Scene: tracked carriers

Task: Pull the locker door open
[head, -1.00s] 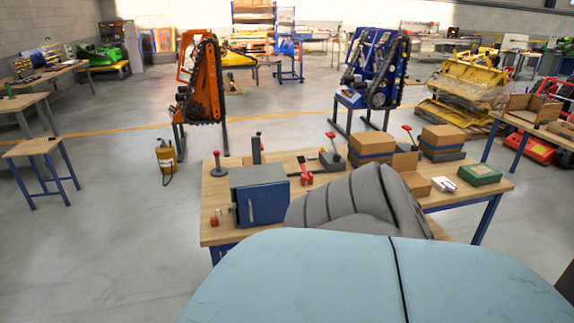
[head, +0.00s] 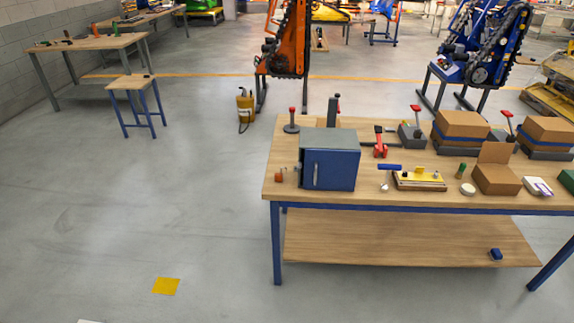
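The locker (head: 330,158) is a small box with a grey top and a blue front, standing near the left end of the wooden workbench (head: 400,199). Its blue door (head: 336,170) faces me and looks shut. A light vertical handle (head: 316,174) shows near the door's left edge. Neither of my grippers is in the head view.
Small reddish items (head: 279,174) lie left of the locker. A yellow-topped wooden fixture (head: 419,179) and cardboard boxes (head: 461,126) stand to its right. The bench has a lower shelf (head: 400,237).

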